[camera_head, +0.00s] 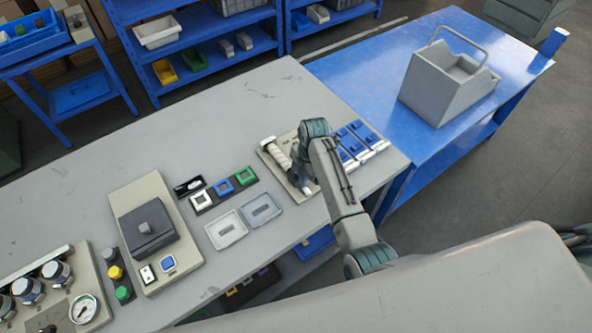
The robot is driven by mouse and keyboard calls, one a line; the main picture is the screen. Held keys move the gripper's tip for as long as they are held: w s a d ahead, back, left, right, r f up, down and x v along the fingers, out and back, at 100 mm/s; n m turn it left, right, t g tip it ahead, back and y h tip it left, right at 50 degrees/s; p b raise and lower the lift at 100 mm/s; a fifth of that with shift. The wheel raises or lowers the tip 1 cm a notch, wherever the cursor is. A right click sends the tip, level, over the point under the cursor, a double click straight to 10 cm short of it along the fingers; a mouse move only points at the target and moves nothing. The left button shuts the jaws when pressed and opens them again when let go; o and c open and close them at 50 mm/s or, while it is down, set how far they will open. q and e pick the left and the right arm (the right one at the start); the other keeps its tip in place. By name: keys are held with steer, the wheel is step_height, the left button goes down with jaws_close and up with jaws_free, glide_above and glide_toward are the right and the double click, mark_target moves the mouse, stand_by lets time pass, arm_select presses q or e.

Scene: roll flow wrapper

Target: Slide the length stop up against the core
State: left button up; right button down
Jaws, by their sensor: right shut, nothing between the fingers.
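A whitish roll-shaped part that looks like the core (277,154) lies on a small beige plate (266,157) near the right end of the grey bench. My right gripper (303,184) is down at the near end of this part. It is shut, with nothing between its fingers. My right wrist and forearm cover the right side of the plate. I cannot make out the length stop for certain; it is small or hidden by my arm. I cannot tell whether my fingers touch anything. My left gripper is out of view.
Blue-and-white units (361,142) stand close to the right of my wrist. Two shallow trays (227,229), square buttons (223,187) and a dark-lidded device (147,228) lie to the left. A blue table (470,30) with a grey bin (440,90) adjoins. The bench's far middle is clear.

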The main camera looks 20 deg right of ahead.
steer(key=shift+w+a, duration=0.1)
steer(key=shift+w, duration=0.1)
stand_by(0.5)
steer(key=shift+w+a+b, duration=0.3)
steer(key=shift+w+b, duration=0.05)
steer(key=shift+w, duration=0.5)
steer(key=shift+w+r, duration=0.1)
steer(key=shift+w, duration=0.05)
stand_by(0.4)
steer(key=shift+p, duration=0.4)
stand_by(1.1)
steer(key=shift+r, duration=0.1)
steer(key=shift+s+r+p, duration=0.2)
steer(key=shift+r+p, duration=0.75)
steer(key=shift+r, duration=2.9)
